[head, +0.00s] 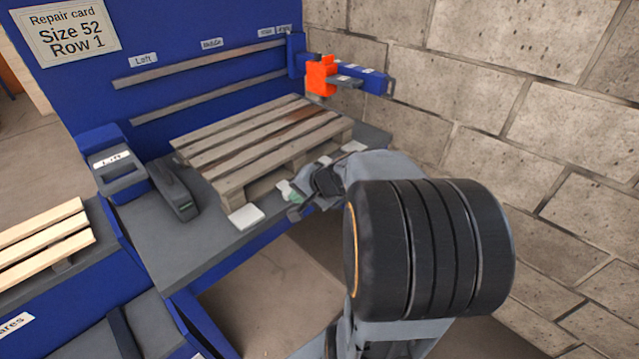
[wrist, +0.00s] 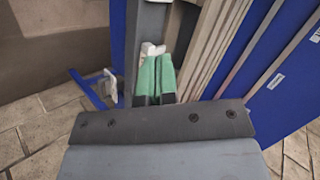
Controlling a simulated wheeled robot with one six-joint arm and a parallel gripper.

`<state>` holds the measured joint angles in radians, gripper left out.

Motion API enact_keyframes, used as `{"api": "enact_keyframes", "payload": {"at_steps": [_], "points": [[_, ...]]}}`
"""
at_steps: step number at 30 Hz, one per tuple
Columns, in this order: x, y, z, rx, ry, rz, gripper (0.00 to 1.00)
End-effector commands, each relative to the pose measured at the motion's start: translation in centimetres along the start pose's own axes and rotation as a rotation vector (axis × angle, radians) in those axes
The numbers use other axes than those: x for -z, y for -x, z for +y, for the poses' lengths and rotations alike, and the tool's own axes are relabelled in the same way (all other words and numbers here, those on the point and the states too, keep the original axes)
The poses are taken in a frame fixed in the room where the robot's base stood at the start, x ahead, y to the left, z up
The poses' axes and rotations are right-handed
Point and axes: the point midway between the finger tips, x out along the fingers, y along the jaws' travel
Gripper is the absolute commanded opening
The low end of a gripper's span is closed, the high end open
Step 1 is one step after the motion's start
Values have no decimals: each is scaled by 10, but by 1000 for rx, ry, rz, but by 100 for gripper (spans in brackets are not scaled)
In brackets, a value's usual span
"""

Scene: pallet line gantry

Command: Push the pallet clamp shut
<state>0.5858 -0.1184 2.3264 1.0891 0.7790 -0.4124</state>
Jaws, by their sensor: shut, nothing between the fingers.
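A worn wooden pallet (head: 262,140) lies on the grey bench (head: 190,250); its slats also show in the wrist view (wrist: 215,40). My gripper (head: 287,191) is low at the pallet's front edge. Its two green fingertips (wrist: 155,66) are together with nothing between them. A small white piece (wrist: 150,50) shows just beyond the tips; I cannot tell whether they touch it. A dark grey device (head: 175,188) stands on the bench left of the pallet, apart from my gripper. No part is marked as the clamp, and I cannot tell its state.
White pads (head: 245,217) lie along the pallet's front side. A blue arm with an orange block (head: 321,76) juts out at the back right. A blue panel (head: 190,35) with rails stands behind, a brick wall (head: 560,150) at right. Light boards (head: 45,235) lie at left.

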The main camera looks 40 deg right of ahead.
Motion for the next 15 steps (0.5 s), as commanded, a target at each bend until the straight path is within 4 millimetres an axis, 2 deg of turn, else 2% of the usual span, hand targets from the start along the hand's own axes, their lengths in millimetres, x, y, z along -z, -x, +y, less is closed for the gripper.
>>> {"api": "enact_keyframes", "payload": {"at_steps": [1,3,6,10,15], "points": [[25,-7,23,36,-100,64,0],[55,-7,43,84,-208,150,0],[88,-2,70,135,-329,255,0],[114,4,95,172,-427,347,0],[126,9,106,189,-471,392,0]]}}
